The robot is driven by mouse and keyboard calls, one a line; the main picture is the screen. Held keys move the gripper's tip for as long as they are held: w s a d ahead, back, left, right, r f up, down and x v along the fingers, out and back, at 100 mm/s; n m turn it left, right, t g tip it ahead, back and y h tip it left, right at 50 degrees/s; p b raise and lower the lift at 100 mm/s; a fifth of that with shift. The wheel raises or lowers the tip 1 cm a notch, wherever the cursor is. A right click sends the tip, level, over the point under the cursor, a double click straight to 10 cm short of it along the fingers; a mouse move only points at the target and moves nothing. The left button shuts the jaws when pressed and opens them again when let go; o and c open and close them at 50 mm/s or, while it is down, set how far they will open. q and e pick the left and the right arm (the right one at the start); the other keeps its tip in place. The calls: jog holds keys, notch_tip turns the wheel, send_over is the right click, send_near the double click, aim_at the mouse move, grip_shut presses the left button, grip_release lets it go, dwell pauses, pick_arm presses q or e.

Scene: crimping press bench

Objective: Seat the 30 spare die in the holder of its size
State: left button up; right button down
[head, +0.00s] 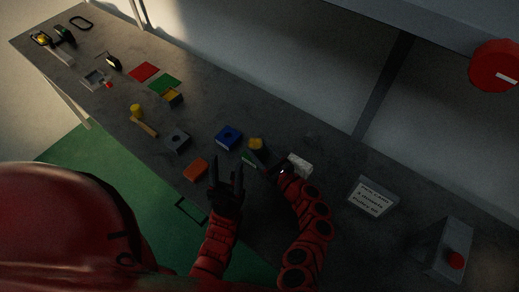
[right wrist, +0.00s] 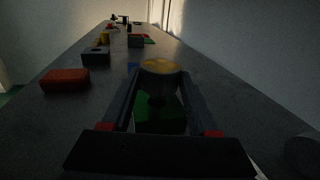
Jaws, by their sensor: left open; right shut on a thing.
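A dark cylindrical piece with a yellow top (right wrist: 160,68) is between my right gripper's fingertips (right wrist: 160,78) in the right wrist view. In the head view its yellow top (head: 256,143) shows just behind the green block (head: 249,158). The green block (right wrist: 160,115) also shows between and below the fingers; I cannot tell whether the piece touches it. My right gripper (head: 272,165) is shut on the piece. Blocks with a dark hole are blue (head: 228,137) and grey (head: 177,140). An orange block (head: 196,170) lies nearer. My left gripper (head: 226,172) is open and empty. No size marks are readable.
A sign (head: 372,197) and a grey box with a red button (head: 447,250) stand farther right. Red (head: 144,71) and green (head: 165,84) mats lie left.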

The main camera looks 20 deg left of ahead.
jog(key=shift+f+b, duration=1.05)
jog(key=shift+f, duration=0.15)
jog(key=shift+c, duration=0.4)
grip_release()
